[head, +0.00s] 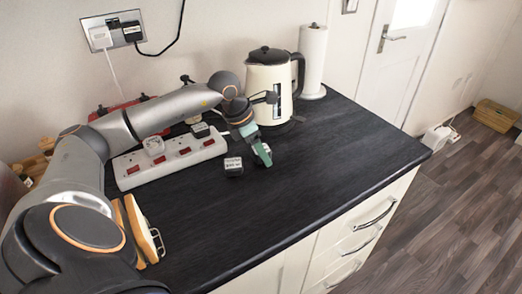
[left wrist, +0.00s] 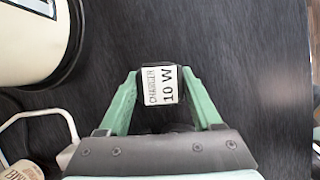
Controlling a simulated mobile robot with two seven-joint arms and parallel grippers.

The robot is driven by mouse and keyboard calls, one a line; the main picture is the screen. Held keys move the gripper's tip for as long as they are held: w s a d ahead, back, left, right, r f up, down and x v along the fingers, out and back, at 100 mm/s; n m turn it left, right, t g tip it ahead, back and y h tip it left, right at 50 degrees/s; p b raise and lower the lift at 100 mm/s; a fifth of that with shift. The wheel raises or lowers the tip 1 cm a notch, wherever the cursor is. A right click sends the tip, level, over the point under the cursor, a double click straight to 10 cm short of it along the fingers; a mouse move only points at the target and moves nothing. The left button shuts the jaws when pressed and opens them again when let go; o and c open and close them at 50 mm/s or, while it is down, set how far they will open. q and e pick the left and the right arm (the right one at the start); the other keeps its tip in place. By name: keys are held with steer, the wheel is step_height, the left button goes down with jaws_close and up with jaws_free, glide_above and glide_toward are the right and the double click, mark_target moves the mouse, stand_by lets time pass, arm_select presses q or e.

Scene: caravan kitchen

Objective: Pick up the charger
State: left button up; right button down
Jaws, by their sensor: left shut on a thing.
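The charger (left wrist: 162,85) is a small black block with a white label reading "CHARGER 10 W" in the left wrist view. My left gripper (left wrist: 160,88) is shut on it, with a green finger on each side. In the head view my left gripper (head: 264,155) is low over the dark counter, in front of the kettle. The charger in its jaws is hard to make out there. A black block with a white label (head: 233,166) is just left of the gripper in the head view; I cannot tell if it is the same charger. My right gripper is not in view.
A white power strip (head: 170,160) with red switches and plugs lies left of the gripper. The cream kettle (head: 266,88) stands close behind it, with a paper towel roll (head: 313,60) beyond. A wooden item (head: 137,230) lies by my arm. The counter's front right is clear.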

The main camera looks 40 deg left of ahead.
arm_select(q)
steer(key=c, duration=0.4)
